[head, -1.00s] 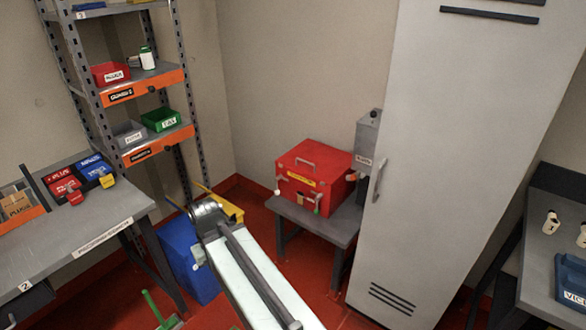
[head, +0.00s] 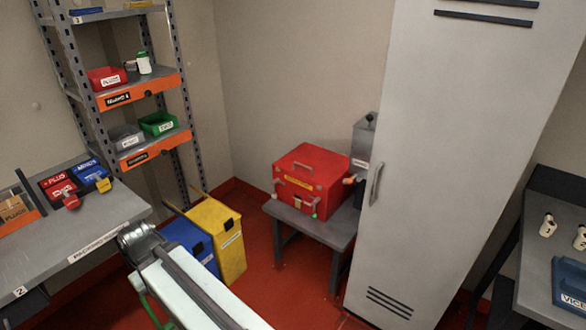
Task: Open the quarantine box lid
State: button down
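The red quarantine box (head: 330,181) stands on a small grey table (head: 341,235) near the back corner. A yellow label and a grey front handle (head: 299,183) show on the front side. Small coloured parts, one of them green, sit low on its front. My arm reaches in from the bottom, left of the box and well apart from it. My gripper cannot be made out in this view.
A grey locker (head: 440,190) stands right of the box, with a grey dispenser (head: 364,135) between. Yellow (head: 222,240) and blue (head: 185,238) bins stand to the left. A workbench (head: 85,225) is at left, another (head: 530,275) at right. Red floor before the box table is clear.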

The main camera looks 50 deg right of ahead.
aim_at(321, 167)
jog(key=i, duration=1.35)
